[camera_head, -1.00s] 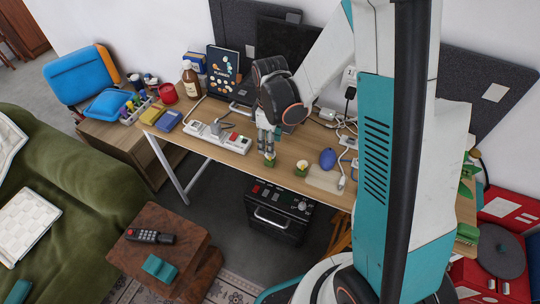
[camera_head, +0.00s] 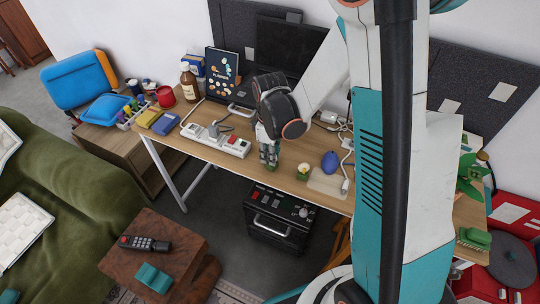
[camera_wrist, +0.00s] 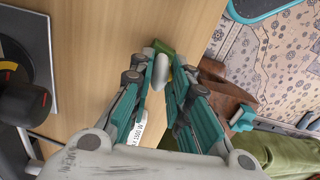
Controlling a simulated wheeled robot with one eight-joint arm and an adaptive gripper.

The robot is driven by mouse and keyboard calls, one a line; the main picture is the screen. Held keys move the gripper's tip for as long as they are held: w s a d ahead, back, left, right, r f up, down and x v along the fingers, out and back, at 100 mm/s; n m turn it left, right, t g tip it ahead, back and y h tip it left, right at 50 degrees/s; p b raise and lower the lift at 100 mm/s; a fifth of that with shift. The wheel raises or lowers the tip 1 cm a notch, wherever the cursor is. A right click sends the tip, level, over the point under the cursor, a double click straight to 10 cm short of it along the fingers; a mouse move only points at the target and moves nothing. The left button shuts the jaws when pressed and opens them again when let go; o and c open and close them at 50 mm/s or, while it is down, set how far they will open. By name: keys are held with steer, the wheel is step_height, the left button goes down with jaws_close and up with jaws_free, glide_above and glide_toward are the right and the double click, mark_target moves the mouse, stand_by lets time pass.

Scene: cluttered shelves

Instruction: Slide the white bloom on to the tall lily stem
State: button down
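In the wrist view a white bloom (camera_wrist: 162,71) with a little yellow beside it sits between my gripper's fingertips (camera_wrist: 164,68), with a green block (camera_wrist: 164,47) just past the tips. The fingers are close around the bloom; I cannot tell whether they press on it. In the head view my gripper (camera_head: 269,157) points down at the desk's front edge and hides this bloom. A second small pale yellow bloom in a green holder (camera_head: 303,172) stands to its right. A green leafy plant (camera_head: 470,176) shows at far right; I cannot tell which part is the tall lily stem.
The wooden desk (camera_head: 285,180) holds a white power strip (camera_head: 214,140), a blue egg-shaped object (camera_head: 330,161), cables and a brown bottle (camera_head: 189,83). A black box (camera_head: 277,222) stands below. A side table (camera_head: 165,255) carries a remote.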

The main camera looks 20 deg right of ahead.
steer(key=shift+r+p, duration=1.75)
steer(key=shift+r, duration=0.75)
